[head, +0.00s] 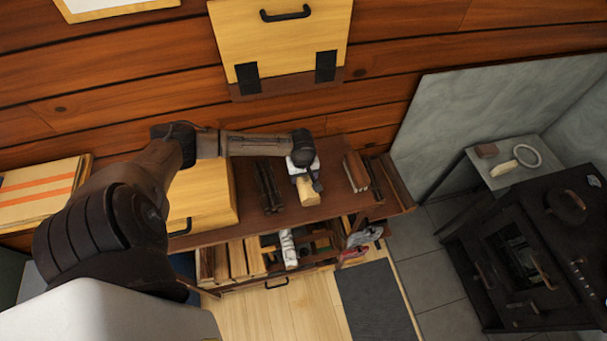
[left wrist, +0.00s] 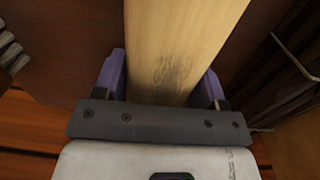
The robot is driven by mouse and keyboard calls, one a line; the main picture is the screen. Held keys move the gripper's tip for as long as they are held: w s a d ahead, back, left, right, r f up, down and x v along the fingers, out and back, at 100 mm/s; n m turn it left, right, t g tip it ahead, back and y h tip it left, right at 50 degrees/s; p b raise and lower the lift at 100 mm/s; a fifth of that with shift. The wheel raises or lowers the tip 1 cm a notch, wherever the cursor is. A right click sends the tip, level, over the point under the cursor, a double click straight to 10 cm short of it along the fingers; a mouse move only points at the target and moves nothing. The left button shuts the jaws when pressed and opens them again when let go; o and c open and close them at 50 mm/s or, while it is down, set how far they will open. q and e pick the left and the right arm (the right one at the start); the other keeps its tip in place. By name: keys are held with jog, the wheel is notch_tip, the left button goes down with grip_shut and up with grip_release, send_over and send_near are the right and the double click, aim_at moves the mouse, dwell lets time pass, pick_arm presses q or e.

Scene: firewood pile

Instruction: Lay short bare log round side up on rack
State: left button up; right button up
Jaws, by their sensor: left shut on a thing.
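The short bare log (head: 311,192) is pale, smooth wood. My left gripper (head: 306,179) is shut on it, above the dark wooden top of the bench. In the left wrist view the log (left wrist: 183,45) runs up between the purple fingers of the left gripper (left wrist: 166,85). Its far end is cut off by the frame, and I cannot tell whether it touches the surface. My right gripper is not in view.
The brown bench top (head: 238,216) has bare room around the log. Below it an open drawer (head: 280,262) holds wood pieces and other items. A yellow box (head: 203,198) stands left of the gripper. A black stove (head: 530,260) stands at the right.

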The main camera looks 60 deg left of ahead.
pick_arm(q)
jog(key=o, duration=1.1)
jog(key=shift+r, duration=0.1)
notch_tip(320, 180, up, 12)
jog(key=shift+s+f, duration=0.1)
jog(key=shift+s, duration=0.05)
